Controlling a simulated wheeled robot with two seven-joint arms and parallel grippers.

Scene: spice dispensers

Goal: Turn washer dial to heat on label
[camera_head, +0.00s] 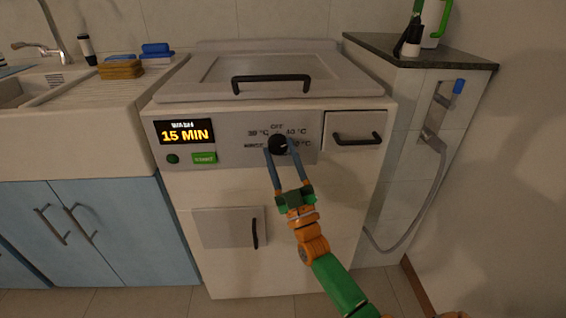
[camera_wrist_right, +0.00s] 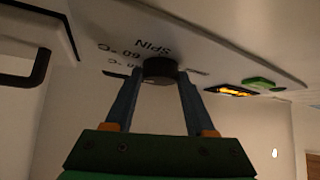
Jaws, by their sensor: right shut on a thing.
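The white washer (camera_head: 330,235) stands in the middle of the head view. Its round black dial (camera_head: 278,145) sits on a grey panel with OFF above it and temperature labels at both sides; lower labels are partly covered by my fingers. My right gripper (camera_head: 281,152) reaches up from below, with its two blue-grey fingers at either side of the dial, shut on it. In the right wrist view the dial (camera_wrist_right: 159,70) sits between the fingertips, near upside-down SPIN and 60 °C labels. The dial's pointer is too small to read surely. My left gripper is not in view.
A display (camera_head: 185,132) reads 15 MIN above a green start button (camera_head: 204,158). A drawer with a black handle (camera_head: 357,138) is right of the panel, and a lid handle (camera_head: 271,84) is above. The sink counter (camera_head: 110,100) adjoins at left.

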